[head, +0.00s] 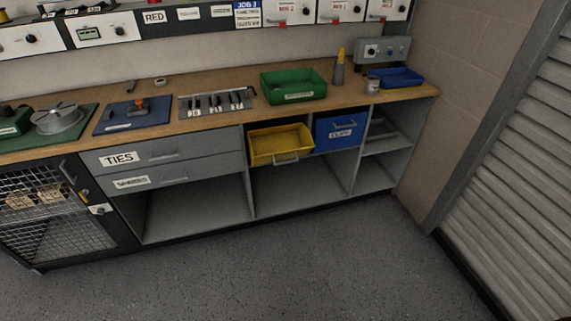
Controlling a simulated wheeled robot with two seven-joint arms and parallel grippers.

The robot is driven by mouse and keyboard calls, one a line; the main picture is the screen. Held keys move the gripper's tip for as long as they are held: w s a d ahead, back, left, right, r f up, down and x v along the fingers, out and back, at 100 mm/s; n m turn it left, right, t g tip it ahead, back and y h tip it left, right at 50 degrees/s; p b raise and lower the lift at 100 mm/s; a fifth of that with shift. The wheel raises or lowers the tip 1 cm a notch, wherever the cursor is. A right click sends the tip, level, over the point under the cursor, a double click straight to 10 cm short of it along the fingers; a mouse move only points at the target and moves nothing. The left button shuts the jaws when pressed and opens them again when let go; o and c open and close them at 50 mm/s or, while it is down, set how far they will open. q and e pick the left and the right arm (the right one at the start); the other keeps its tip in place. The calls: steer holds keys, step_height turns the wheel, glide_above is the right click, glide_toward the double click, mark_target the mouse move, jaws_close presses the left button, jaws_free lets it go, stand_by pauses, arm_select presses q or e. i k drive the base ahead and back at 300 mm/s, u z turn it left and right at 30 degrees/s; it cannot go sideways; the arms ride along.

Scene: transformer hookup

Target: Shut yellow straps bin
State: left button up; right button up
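The yellow bin (281,145) is in the upper part of the bench's middle bay, left of a blue bin. It is pulled out past the bench front, so its open top and inside show. A grey handle (286,160) is on its front face. I cannot read a label on it, and its contents are not clear. Neither of my grippers shows in the head view.
The blue bin (338,130) sits beside it, pushed in. Grey drawers (170,157) are to the left and look shut. A green tray (293,86) stands on the benchtop above. The floor (260,270) in front is clear. A shutter (510,180) is at right.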

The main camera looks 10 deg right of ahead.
mark_target(294, 140)
steer(key=z, duration=0.15)
steer(key=k, duration=0.5)
steer(key=u, duration=0.55)
steer(key=k, duration=0.8)
steer(key=z, duration=0.3)
steer(key=i, duration=1.8)
steer(key=u, duration=0.7)
